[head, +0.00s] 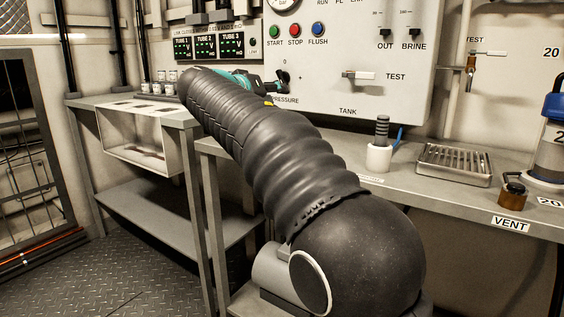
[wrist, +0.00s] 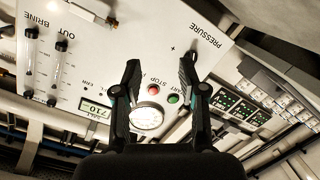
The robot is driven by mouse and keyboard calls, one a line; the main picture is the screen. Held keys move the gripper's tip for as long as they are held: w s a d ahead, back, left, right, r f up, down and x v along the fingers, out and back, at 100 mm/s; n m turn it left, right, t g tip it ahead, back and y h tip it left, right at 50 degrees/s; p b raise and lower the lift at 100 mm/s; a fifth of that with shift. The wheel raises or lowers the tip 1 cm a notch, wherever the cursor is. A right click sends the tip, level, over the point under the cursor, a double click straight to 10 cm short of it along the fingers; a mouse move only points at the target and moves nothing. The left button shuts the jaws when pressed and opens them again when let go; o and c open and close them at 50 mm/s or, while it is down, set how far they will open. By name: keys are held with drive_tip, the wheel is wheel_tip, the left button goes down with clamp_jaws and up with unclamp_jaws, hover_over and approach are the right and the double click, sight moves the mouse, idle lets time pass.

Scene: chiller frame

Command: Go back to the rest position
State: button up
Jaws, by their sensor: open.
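My gripper (wrist: 161,66) is open in the wrist view, with its two dark fingers apart and nothing between them. It faces the white control panel (wrist: 110,30), which appears turned over in that view. The red STOP button (wrist: 153,89), the green START button (wrist: 173,99) and a round gauge (wrist: 148,116) show between and behind the fingers. In the head view my black-sleeved arm reaches up and left to the panel (head: 350,40). The gripper is mostly hidden behind it, close to the dark PRESSURE knob (head: 283,78); I cannot tell whether they touch.
A grey bench (head: 420,195) runs below the panel. An open white box (head: 125,128) is at left.

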drive_tip(key=s+d+f+n+g+y+p, duration=0.1)
drive_tip(key=s+d+f+g+y+p, duration=0.15)
drive_tip(key=s+d+f, duration=0.4)
drive_tip(key=s+d+f+g+y+p, duration=0.1)
drive_tip(key=s+d+f+g+y, duration=0.15)
drive_tip(key=s+d, duration=0.75)
drive_tip(key=s+f+g+y+p, duration=0.1)
drive_tip(key=s+f+y, duration=0.1)
drive_tip(key=s+f, duration=0.7)
drive_tip(key=s+d+f+m+g+y+p, duration=0.1)
drive_tip(key=s+f+g+y+p, duration=0.1)
drive_tip(key=s+f, duration=0.7)
drive_tip(key=s, duration=0.6)
drive_tip(key=shift+s+d, duration=0.25)
drive_tip(key=shift+s, duration=0.05)
